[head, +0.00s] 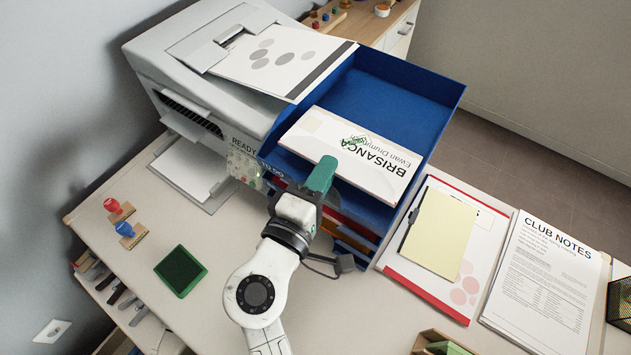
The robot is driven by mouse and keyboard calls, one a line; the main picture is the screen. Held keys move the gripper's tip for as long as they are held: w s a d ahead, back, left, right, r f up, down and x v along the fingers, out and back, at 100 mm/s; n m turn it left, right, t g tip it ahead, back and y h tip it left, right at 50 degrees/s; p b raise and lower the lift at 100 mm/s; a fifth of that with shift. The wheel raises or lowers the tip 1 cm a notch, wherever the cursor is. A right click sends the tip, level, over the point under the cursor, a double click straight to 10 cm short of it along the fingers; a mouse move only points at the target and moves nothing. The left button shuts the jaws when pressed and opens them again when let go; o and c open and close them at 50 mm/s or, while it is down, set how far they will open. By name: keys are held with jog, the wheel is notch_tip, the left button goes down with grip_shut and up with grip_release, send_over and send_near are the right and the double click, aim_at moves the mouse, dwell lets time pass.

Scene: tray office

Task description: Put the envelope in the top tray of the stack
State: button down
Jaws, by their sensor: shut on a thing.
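The envelope (354,155) is white with a green mark and the printed words BRISANCA and Ewan Drummond. It shows at the front of the top tray (385,95) of the blue tray stack, over the tray's floor. My gripper (321,178) is at the envelope's near edge, shut on it, with a green finger on top. The lower finger is hidden. I cannot tell whether the envelope touches the tray floor. The lower trays are partly hidden by my arm.
A grey printer (210,80) stands against the stack's left side. A red-edged folder with a yellow pad (440,232) and the club notes (545,270) lie to the right. Two stamps (128,232) and a green ink pad (181,271) lie at the left on the desk.

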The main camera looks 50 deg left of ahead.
jog(key=shift+w, duration=0.25)
jog(key=c, duration=1.2)
grip_release()
jog(key=shift+s, duration=0.1)
jog(key=b+v, duration=0.1)
jog(key=v, duration=0.9)
jog(key=shift+s+d, duration=0.1)
jog(key=shift+s, duration=0.2)
